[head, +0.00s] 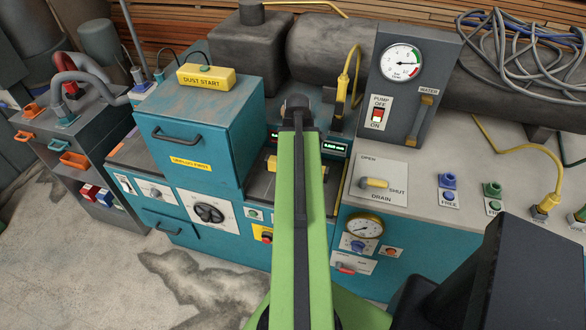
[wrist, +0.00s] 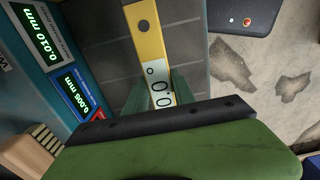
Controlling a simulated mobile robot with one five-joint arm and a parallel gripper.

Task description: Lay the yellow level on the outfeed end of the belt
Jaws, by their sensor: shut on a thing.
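The yellow level (wrist: 146,40) is a long yellow bar with a white display reading 0.0°. In the wrist view it runs from the top edge down between the green fingers of my gripper (wrist: 160,88), which is shut on it. In the head view a yellow end (head: 271,163) shows just left of my green arm, which hides the middle and my fingers. The dark grey belt (wrist: 98,42) with cross seams lies under the level. It also shows in the head view (head: 259,186). I cannot tell whether the level touches the belt.
Green digital readouts (wrist: 62,75) stand beside the belt. A teal cabinet with a handle (head: 198,125) rises left of it. A grey gauge panel (head: 408,85) and a counter with a drain lever (head: 374,184) are right.

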